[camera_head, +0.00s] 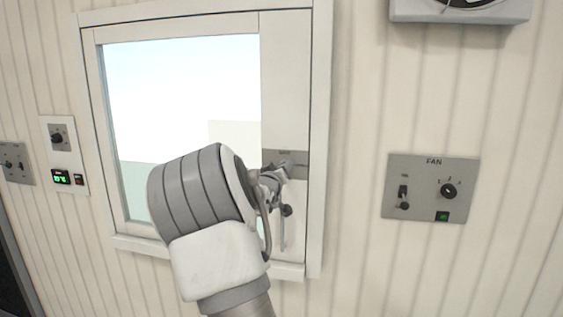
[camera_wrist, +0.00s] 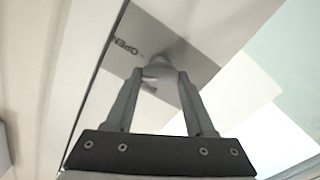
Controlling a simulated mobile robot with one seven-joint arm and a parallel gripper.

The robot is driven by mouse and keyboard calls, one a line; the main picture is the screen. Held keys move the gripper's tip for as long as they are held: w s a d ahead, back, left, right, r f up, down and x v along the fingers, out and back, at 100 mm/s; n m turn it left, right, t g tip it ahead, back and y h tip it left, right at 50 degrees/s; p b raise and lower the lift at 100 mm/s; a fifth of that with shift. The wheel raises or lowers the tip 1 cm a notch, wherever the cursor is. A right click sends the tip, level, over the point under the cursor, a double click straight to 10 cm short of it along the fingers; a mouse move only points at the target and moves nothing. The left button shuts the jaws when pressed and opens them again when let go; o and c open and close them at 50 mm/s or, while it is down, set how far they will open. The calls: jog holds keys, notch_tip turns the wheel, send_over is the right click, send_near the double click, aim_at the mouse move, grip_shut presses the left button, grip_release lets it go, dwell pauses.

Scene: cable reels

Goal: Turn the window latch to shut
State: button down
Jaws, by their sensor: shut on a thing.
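The window latch (camera_wrist: 158,68) is a grey handle on a grey plate (camera_wrist: 195,62) fixed to the window's right side frame. The plate carries the printed word OPEN in the wrist view; other lettering is partly covered. My gripper (camera_wrist: 160,76) is shut on the latch, with one fingertip on each side of it. In the head view my gripper (camera_head: 272,180) reaches the plate (camera_head: 297,158) at the frame, and my wrist hides most of the latch. I cannot tell the latch's exact angle.
The white-framed window (camera_head: 180,95) fills the middle of the panelled wall. A FAN panel (camera_head: 430,212) with knobs and a switch is to the right. Control panels (camera_head: 62,135) are at the left. A grey box (camera_head: 460,12) is at the top right.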

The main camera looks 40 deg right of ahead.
jog(key=shift+w+a+f+n+p, duration=0.15)
jog(key=shift+n+p, duration=0.3)
jog(key=shift+n, duration=2.6)
jog(key=shift+s+d+f+n+p, duration=0.1)
jog(key=shift+n+p, duration=0.3)
jog(key=shift+n, duration=2.65)
jog(key=shift+c, duration=1.3)
grip_release()
